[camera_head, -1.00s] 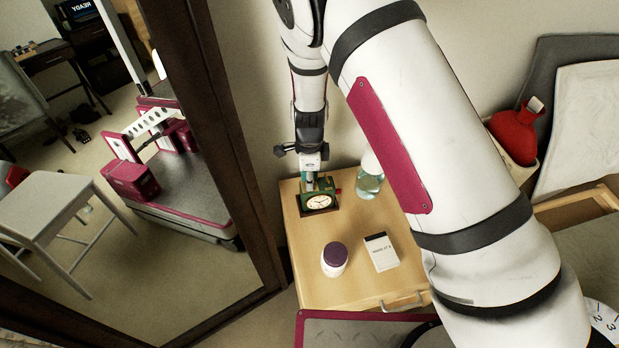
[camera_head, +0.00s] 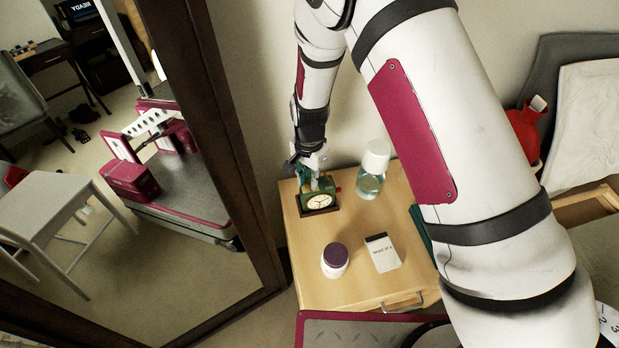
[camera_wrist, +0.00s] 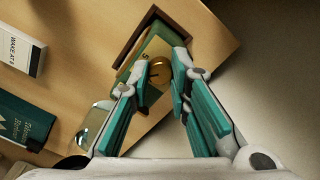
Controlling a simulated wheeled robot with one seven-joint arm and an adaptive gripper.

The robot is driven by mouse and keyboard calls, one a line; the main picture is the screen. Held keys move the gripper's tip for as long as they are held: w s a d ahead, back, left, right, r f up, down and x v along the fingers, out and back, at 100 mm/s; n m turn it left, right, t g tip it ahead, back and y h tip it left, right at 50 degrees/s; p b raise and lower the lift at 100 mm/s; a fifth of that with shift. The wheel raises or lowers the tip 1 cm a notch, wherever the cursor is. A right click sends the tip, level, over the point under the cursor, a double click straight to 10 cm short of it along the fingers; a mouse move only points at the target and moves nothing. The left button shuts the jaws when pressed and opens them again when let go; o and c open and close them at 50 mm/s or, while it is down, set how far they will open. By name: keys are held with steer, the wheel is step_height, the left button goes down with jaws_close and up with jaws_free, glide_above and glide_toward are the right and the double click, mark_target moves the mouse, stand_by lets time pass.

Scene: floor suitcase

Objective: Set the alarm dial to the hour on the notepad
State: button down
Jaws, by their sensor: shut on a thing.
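The alarm clock (camera_head: 319,201), green with a round white face, stands at the back left of the wooden nightstand. In the wrist view its green and brass back (camera_wrist: 150,62) shows, with a round brass dial (camera_wrist: 160,72) on it. My gripper (camera_wrist: 170,76) has its teal fingertips closed in on the two sides of the dial and is shut on it. In the head view my gripper (camera_head: 314,176) is behind the clock. The notepad (camera_head: 382,252), white with a dark top edge, lies at the front of the nightstand; its writing starts "WAKE AT", and the hour is too small to read surely.
A clear bottle with a white cap (camera_head: 371,170) stands right of the clock. A purple-lidded jar (camera_head: 335,258) stands left of the notepad. A dark green book (camera_wrist: 25,122) lies near the notepad. A large mirror (camera_head: 235,150) stands at the left. The nightstand's middle is clear.

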steer(key=n, duration=0.4)
steer(key=shift+n+b, duration=0.3)
steer(key=shift+b, duration=0.05)
steer(key=n, duration=0.3)
steer(key=shift+n+b, duration=0.3)
steer(key=shift+b, duration=0.1)
steer(key=n+b, duration=0.1)
steer(key=n, duration=0.3)
steer(key=shift+n+b, duration=0.35)
steer(key=shift+n, duration=1.75)
steer(key=c, duration=1.5)
jaws_free()
steer(key=shift+o, duration=0.2)
